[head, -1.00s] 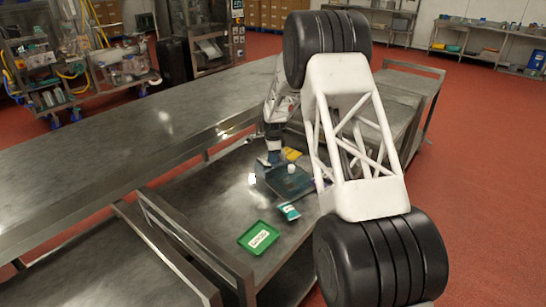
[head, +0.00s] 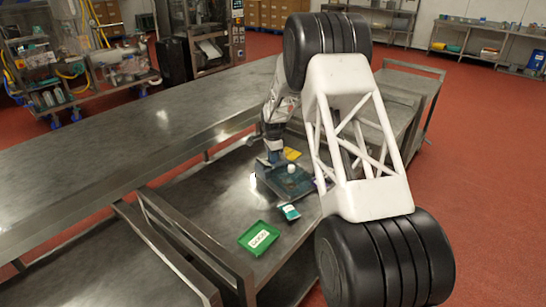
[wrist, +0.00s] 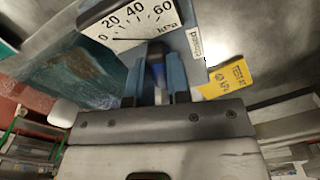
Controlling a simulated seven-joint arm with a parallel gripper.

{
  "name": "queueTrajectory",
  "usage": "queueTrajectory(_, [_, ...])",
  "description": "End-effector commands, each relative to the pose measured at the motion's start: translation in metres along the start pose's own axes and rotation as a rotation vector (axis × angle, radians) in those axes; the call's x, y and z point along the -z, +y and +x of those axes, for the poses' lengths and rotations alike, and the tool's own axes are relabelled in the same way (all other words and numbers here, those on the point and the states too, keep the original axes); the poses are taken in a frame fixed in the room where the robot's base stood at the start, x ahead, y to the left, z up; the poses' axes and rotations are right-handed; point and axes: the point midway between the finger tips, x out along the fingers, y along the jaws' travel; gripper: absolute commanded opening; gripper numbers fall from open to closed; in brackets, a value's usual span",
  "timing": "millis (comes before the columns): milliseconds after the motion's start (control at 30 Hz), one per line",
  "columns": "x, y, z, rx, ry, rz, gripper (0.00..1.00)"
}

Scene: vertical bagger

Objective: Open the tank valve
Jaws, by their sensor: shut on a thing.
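A blue-teal tank unit (head: 285,184) with a white round knob on top sits on the steel cart. My gripper (head: 273,158) reaches down at its back left edge. In the wrist view, my gripper's two blue fingers (wrist: 156,88) are close together on a small dark blue part (wrist: 158,76), which looks like the valve handle; the fingers hide most of it. A white gauge (wrist: 128,22) marked 0, 20, 40 and 60 is just beyond the fingertips. Its dark needle lies low, near the 0 side. A yellow card (wrist: 227,81) reads about 40 kPa.
A green tray (head: 258,238) with a white label and a teal-and-white packet (head: 289,211) lie on the cart in front of the unit. The yellow card (head: 292,154) lies behind it. A long steel table (head: 120,135) runs along the left.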

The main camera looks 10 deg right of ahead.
Motion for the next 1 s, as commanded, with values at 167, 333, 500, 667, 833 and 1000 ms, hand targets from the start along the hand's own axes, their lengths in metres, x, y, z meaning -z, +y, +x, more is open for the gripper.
queueTrajectory(167, [-0.0004, 0.0002, -0.0001, 0.0, 0.0, -0.118, 0.0])
queueTrajectory(333, [-0.0005, 0.0, -0.0002, 0.0, 0.0, -0.217, 0.0])
queueTrajectory(500, [-0.0005, -0.0001, -0.0008, 0.0, 0.0, -0.255, 0.0])
queueTrajectory(667, [-0.0006, -0.0001, -0.0008, 0.0, 0.0, -0.256, 0.0])
queueTrajectory(833, [-0.0006, -0.0001, -0.0008, 0.0, 0.0, -0.255, 0.28])
queueTrajectory(1000, [-0.0004, -0.0001, -0.0004, 0.0, 0.0, -0.254, 0.28])
